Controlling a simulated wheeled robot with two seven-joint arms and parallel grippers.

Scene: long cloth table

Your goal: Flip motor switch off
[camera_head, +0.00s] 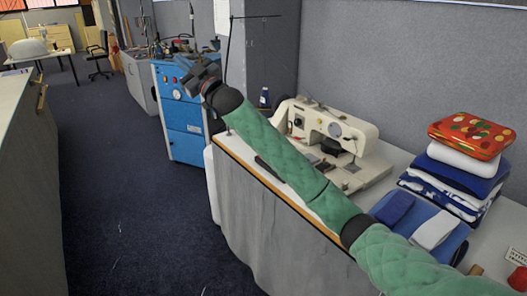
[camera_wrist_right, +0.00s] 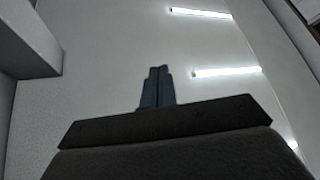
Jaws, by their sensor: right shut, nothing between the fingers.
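My right arm reaches from the lower right across the head view, over the table's edge. Its gripper (camera_head: 188,68) is raised at the far end, in front of the blue machine cabinet (camera_head: 184,140). In the right wrist view the two fingers (camera_wrist_right: 157,72) stand together, shut and empty, pointing up towards the ceiling. A white sewing machine (camera_head: 352,131) stands on the cloth table (camera_head: 385,160), to the right of the gripper and apart from it. I cannot make out a motor switch for certain in either view. My left gripper is not in view.
Folded fabrics topped by a red patterned piece (camera_head: 470,136) are stacked on the table's right. A blue and white folded cloth (camera_head: 432,232) lies nearer. Open dark carpet (camera_head: 125,190) lies left of the table. A counter (camera_head: 30,130) borders the left.

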